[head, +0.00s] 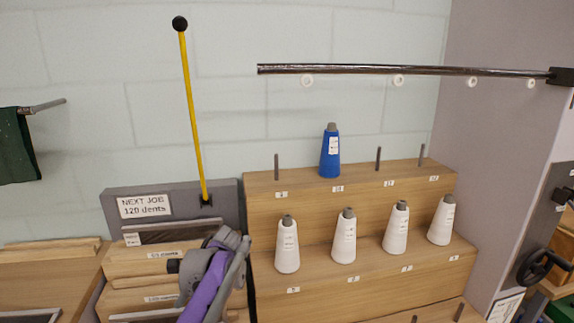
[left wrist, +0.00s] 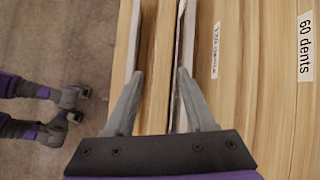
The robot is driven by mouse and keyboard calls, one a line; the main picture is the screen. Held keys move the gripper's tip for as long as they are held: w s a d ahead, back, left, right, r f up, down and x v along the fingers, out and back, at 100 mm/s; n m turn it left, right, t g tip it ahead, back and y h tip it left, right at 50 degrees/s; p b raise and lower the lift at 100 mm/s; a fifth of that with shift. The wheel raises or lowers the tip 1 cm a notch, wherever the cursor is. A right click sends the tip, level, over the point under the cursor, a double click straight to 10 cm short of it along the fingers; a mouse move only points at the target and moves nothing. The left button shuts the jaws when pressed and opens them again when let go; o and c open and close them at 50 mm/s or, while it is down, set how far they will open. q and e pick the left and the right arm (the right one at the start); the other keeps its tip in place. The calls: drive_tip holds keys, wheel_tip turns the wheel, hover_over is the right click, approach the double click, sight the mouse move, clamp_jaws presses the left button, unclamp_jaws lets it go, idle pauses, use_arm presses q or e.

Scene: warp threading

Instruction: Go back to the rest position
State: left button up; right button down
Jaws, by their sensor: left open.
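My left gripper (head: 238,258), purple and grey, is in front of the stepped wooden rack at the lower left of the head view. In the left wrist view my left gripper (left wrist: 160,75) has its two grey fingers apart. Wooden rack boards (left wrist: 158,45) lie behind and between the fingers, and no held object shows. I cannot tell whether the fingers touch the rack. My right gripper is not clearly visible.
A wooden stepped stand (head: 350,270) holds a blue cone (head: 330,153) and several white cones. A dark horizontal bar (head: 400,70) runs above.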

use_arm(q)
drive_tip(key=s+d+f+n+t+h, duration=0.2)
drive_tip(key=s+d+f+n, duration=0.15)
drive_tip(key=s, duration=0.55)
drive_tip(key=s+d+f+n+t+h, duration=0.25)
drive_tip(key=s+f+n, duration=0.25)
drive_tip(key=s, duration=0.5)
drive_tip(key=s+d+f+n+t+h, duration=0.1)
drive_tip(key=s+d+f+n+h, duration=0.3)
drive_tip(key=s, duration=0.5)
wheel_tip(320, 180, up, 14)
drive_tip(key=w+a+y+p, duration=0.1)
drive_tip(key=w+p, duration=0.1)
drive_tip(key=p, duration=1)
drive_tip(key=shift+w+a+t+p, duration=0.25)
drive_tip(key=shift+w+t+p, duration=0.05)
drive_tip(key=shift+w+t, duration=0.1)
use_arm(e)
wheel_tip(320, 180, up, 14)
drive_tip(key=w, duration=0.2)
drive_tip(key=shift+t, duration=0.3)
use_arm(q)
drive_tip(key=shift+s+r+y, duration=0.15)
drive_tip(key=shift+y, duration=0.1)
use_arm(e)
drive_tip(key=shift+s, duration=0.1)
